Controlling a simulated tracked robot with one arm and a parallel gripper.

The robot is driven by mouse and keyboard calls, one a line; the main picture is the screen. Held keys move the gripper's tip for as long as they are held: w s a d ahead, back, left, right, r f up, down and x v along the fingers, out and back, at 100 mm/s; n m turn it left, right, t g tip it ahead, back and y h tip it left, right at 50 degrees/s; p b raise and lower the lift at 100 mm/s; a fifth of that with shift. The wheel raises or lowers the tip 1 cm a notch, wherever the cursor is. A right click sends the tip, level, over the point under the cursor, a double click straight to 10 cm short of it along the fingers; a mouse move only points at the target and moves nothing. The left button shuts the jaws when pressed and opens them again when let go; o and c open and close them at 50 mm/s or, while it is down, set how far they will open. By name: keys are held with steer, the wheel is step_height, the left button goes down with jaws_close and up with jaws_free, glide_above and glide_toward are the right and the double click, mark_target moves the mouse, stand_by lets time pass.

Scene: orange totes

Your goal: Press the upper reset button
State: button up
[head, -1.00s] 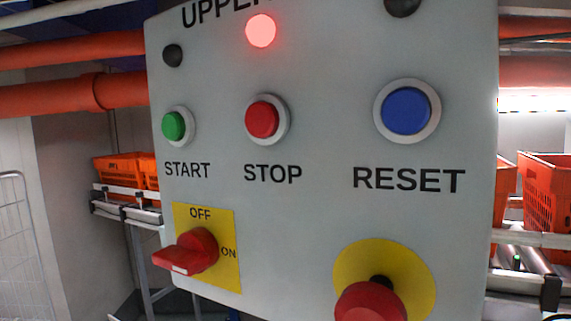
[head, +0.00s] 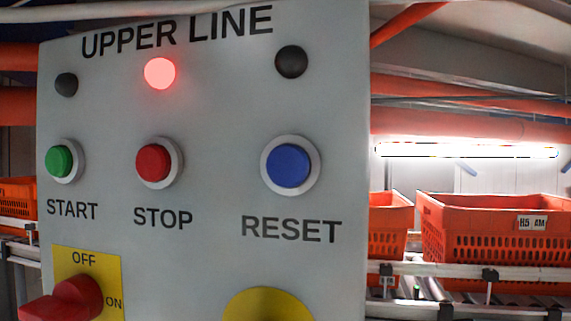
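The grey control panel (head: 215,110) is headed "UPPER LINE" and fills the left and middle of the head view. The blue reset button (head: 288,166) sits in a light ring at the panel's right, above the word "RESET". Left of it are the red stop button (head: 153,162) and the green start button (head: 59,161). Above the stop button a red lamp (head: 160,73) is lit. The lamps above start (head: 66,85) and reset (head: 291,62) are dark. My gripper does not show in this view.
A red rotary switch (head: 68,300) sticks out at the lower left of the panel. A yellow disc (head: 266,305) is cut off at the bottom edge. Right of the panel, orange totes (head: 480,212) stand on a conveyor with a metal rail (head: 520,273).

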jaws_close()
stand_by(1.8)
